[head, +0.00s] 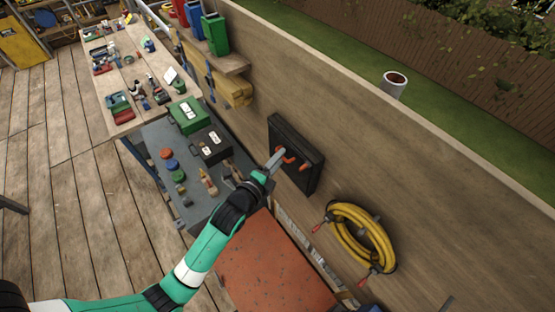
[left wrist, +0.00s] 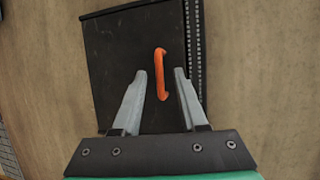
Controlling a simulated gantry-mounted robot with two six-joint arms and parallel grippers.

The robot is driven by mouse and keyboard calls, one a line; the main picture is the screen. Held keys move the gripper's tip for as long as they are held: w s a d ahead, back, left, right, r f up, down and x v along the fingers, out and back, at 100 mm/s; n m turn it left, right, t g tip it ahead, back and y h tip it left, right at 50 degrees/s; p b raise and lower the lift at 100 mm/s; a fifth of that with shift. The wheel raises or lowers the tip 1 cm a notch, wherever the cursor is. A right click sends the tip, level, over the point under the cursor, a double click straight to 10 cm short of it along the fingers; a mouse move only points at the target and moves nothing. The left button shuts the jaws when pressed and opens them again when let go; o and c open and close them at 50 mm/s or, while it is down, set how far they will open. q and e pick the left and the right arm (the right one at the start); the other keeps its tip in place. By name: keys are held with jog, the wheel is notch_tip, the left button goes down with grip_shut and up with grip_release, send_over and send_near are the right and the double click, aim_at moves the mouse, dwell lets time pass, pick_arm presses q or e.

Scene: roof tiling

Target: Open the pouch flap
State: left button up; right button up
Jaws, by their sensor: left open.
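The pouch is a black, flat, box-like case (head: 301,142) on the wooden wall; it also fills the middle of the left wrist view (left wrist: 115,55). An orange handle (left wrist: 161,72) stands out from its front. In the head view, orange parts (head: 304,167) show beside my fingers. My left gripper (head: 279,156) is open in front of the pouch. In the left wrist view, the handle's lower part lies between its two grey fingers (left wrist: 160,78), with a gap on each side. The flap looks shut against the pouch. My right gripper is not in view.
A coiled yellow hose (head: 356,236) hangs on the wall to the right of the pouch. A grey bench (head: 158,138) with a green box (head: 188,115), a black box (head: 211,146) and small tools stands to the left. An orange-red panel (head: 268,268) lies below.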

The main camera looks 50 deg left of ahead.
pick_arm(q)
jog(key=shift+c, duration=0.2)
grip_shut()
dwell(1.2)
